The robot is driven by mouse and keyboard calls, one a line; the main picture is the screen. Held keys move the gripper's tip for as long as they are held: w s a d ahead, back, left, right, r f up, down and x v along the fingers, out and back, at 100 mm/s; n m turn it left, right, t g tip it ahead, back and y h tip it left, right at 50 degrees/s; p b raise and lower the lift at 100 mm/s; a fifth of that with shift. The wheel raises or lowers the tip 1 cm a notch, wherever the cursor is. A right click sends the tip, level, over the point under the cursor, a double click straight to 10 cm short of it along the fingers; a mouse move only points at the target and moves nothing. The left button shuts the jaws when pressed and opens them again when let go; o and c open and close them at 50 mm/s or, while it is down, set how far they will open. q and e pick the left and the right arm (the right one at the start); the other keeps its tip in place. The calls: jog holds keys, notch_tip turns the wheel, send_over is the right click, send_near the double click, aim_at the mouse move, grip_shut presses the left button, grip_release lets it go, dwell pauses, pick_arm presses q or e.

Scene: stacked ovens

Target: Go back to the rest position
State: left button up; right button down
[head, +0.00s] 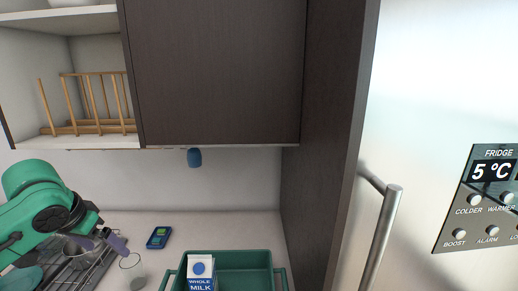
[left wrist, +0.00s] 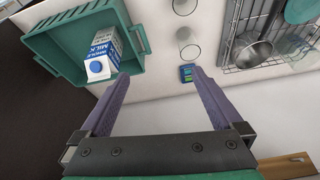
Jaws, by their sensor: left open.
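My left arm, green and dark grey, comes in from the left in the head view. My left gripper (head: 108,243) has purple fingers and hangs above the counter, over the dish rack's side. In the left wrist view the same gripper (left wrist: 160,75) has its fingers spread wide, with nothing between them. My right gripper is not in view.
A green crate (head: 168,276) holding a milk carton (head: 201,268) stands on the counter. A clear glass (head: 131,270), a small blue device (head: 158,237) and a wire dish rack (head: 92,272) are nearby. Dark cabinets (head: 215,75) hang above; a fridge handle (head: 383,235) juts out right.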

pick_arm(q)
jog(key=s+d+f+m+h, duration=0.15)
jog(key=d+f, duration=0.35)
jog(key=f, duration=0.5)
jog(key=s+d+f+m, duration=0.25)
jog(key=d+f, duration=0.35)
jog(key=f, duration=0.4)
jog(key=s+d+f+n, duration=0.25)
jog(key=s+f, duration=0.35)
jog(key=s, duration=0.5)
notch_tip(320, 180, down, 32)
jog(key=g+b, duration=0.2)
jog(key=b, duration=0.9)
jog(key=s+a+f+b, duration=0.1)
jog(key=s+f+b, duration=0.4)
jog(key=s+f, duration=0.4)
jog(key=s+a+f+g+y+b, duration=0.1)
jog(key=s+f+b, duration=0.4)
jog(key=f, duration=1.3)
jog(key=s, duration=0.4)
jog(key=shift+s+a+m, duration=0.2)
jog(key=shift+m, duration=0.15)
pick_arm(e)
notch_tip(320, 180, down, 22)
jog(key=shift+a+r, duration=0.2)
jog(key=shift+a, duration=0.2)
